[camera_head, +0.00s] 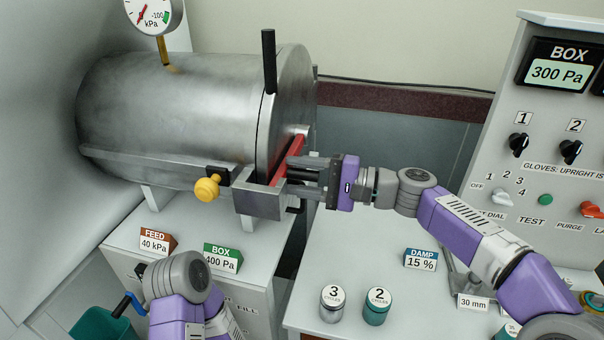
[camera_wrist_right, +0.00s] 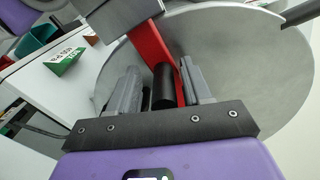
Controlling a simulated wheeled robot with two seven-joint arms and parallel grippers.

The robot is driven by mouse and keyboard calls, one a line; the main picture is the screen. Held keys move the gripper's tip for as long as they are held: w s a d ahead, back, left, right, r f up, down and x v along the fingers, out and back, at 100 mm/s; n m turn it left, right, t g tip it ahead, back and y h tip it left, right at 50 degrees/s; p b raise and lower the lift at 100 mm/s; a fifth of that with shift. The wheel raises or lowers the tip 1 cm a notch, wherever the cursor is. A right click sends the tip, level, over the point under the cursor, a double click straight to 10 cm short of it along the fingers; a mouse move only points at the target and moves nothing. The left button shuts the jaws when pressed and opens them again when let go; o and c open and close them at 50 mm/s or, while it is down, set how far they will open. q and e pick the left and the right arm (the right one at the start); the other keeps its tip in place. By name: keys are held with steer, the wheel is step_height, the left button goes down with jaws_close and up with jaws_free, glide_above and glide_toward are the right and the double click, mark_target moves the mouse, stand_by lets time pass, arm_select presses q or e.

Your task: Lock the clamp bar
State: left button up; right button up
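The red clamp bar (camera_head: 287,160) lies slantwise across the round door (camera_head: 296,95) of the metal chamber. Its lower end meets a grey metal bracket (camera_head: 259,200). In the right wrist view the red bar (camera_wrist_right: 152,42) runs down behind a black cylindrical grip (camera_wrist_right: 163,86). My right gripper (camera_head: 291,176) is at the lower part of the bar, with its fingers on either side of the black grip. I cannot tell whether the fingers press on it. My left arm (camera_head: 182,282) shows at the bottom left; its fingers cannot be made out.
A black upright handle (camera_head: 269,62) stands at the door's top, and a yellow knob (camera_head: 207,187) sits left of the bracket. Weights marked 3 (camera_head: 332,304) and 2 (camera_head: 376,307) stand on the right bench. A control panel (camera_head: 560,130) is at the right.

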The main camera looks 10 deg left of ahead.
steer(key=shift+w, duration=0.2)
steer(key=shift+d, duration=0.15)
steer(key=shift+d, duration=0.3)
steer(key=d+p, duration=0.1)
steer(key=d, duration=0.5)
steer(key=shift+s+d, duration=0.35)
